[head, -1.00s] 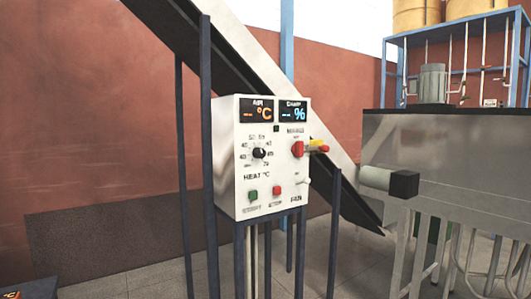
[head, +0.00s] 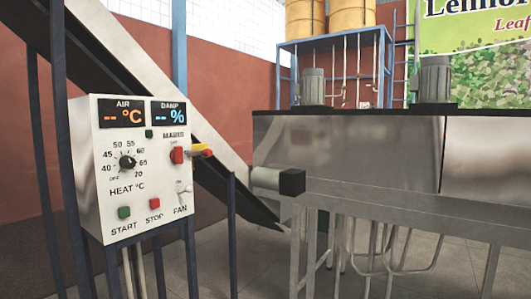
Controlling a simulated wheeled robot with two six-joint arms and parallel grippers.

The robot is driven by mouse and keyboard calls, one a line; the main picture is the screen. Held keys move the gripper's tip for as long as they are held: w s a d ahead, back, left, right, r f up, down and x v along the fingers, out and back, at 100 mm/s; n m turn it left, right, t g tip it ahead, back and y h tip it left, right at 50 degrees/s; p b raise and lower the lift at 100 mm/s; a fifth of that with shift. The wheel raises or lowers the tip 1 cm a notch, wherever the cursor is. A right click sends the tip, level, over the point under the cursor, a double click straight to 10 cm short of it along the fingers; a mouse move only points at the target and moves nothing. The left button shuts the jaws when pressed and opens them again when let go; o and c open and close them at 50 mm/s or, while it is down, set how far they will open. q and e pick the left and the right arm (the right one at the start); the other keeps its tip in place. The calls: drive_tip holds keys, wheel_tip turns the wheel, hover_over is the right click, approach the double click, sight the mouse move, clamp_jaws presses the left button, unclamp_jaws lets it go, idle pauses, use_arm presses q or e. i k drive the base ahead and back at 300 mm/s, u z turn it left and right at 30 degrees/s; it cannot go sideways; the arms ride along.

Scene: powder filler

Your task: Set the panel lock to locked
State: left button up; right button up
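The white control panel (head: 88,170) stands on dark legs at the left. No label reading panel lock can be made out on it. A red mains switch (head: 176,155) sits at the right of its front. A yellow and red lever-like part (head: 199,150) sticks out at the right side beside that switch; I cannot tell whether it is the lock. The panel also has a black heat knob (head: 127,163), a green start button (head: 124,212), a red stop button (head: 154,204) and a pale fan switch (head: 184,192). Neither gripper is in view.
A sloping conveyor (head: 115,55) rises behind the panel. A long metal machine (head: 345,150) with motors on top fills the right, and a roller end with a black block (head: 291,182) juts toward the panel. Grey floor (head: 260,270) shows between them.

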sight(207, 152)
drive_tip(key=z, duration=0.3)
drive_tip(key=i, duration=1.25)
drive_tip(key=u, duration=0.5)
